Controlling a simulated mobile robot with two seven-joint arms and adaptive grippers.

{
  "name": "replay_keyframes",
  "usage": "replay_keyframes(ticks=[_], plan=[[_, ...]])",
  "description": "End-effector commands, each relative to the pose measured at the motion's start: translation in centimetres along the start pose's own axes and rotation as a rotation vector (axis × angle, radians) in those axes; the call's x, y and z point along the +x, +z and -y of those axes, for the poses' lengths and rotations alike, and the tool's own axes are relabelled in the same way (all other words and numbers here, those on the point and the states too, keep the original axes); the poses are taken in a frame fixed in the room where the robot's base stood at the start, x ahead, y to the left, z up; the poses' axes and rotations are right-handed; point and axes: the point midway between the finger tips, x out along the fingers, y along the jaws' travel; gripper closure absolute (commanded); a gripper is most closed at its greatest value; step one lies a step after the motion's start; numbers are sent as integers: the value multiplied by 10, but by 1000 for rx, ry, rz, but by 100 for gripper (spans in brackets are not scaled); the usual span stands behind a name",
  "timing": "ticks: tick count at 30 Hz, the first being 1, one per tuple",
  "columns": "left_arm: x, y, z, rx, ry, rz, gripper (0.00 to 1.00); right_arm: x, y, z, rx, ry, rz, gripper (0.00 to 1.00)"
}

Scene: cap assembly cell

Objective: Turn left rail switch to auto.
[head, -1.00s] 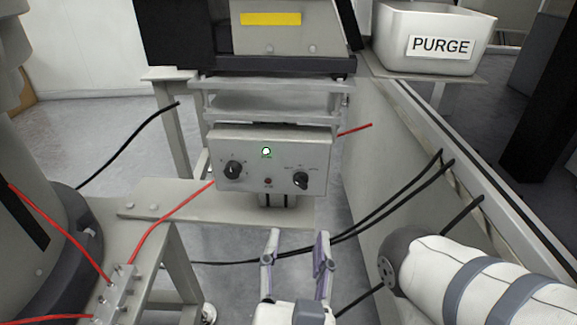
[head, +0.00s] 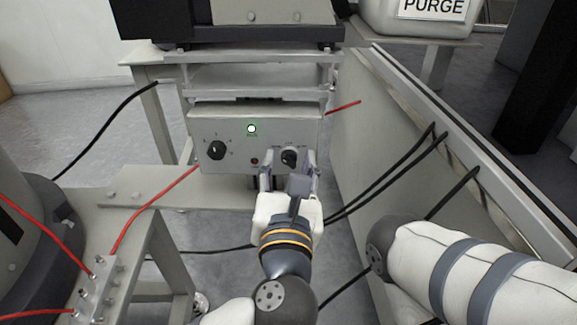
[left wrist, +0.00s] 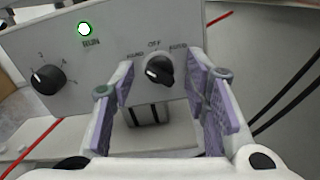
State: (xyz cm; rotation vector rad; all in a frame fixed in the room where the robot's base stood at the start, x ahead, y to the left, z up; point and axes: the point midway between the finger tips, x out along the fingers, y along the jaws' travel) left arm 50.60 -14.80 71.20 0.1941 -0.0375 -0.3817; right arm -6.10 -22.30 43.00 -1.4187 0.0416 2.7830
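A grey control box (head: 205,122) faces me with a lit green RUN lamp (head: 251,128). The black rotary switch (head: 289,157) on its right side also shows in the left wrist view (left wrist: 159,70). There its labels read HAND, OFF and AUTO, and a white mark shows on the knob's left side, toward HAND. My left gripper (head: 288,173) is open just in front of and below this switch. In the left wrist view its two purple-padded fingers (left wrist: 162,105) stand either side of the knob, with gaps; nothing is held. My right gripper is out of view.
A second, numbered knob (head: 216,150) sits left on the box, with a small red lamp (head: 255,162) between. A red cable (head: 150,210) runs to a terminal block at left. Black cables (head: 395,190) and a grey side panel (head: 350,140) lie to the right.

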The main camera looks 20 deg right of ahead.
Motion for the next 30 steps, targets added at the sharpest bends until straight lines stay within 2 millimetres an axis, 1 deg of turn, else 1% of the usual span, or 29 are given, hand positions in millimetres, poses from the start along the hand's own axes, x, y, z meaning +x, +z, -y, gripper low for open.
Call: replay_keyframes(ticks=[1, 2, 3, 5, 11, 17, 23, 30], plan=[[0, 0, 0, 0, 0, 0, 71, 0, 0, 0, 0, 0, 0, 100], [0, 0, 0, 0, 0, 0, 78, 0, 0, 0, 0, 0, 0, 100], [0, 0, 0, 0, 0, 0, 87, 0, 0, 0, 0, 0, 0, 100], [0, 0, 0, 0, 0, 0, 100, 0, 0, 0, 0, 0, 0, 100], [0, 0, 0, 5, 1, 0, 100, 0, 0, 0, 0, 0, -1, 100], [0, 2, -1, 58, 1, 2, 100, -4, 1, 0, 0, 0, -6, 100], [0, 3, -1, 193, 2, 3, 100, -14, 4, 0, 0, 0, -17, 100], [0, 5, -1, 417, 3, 4, 100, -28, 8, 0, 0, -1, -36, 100]])
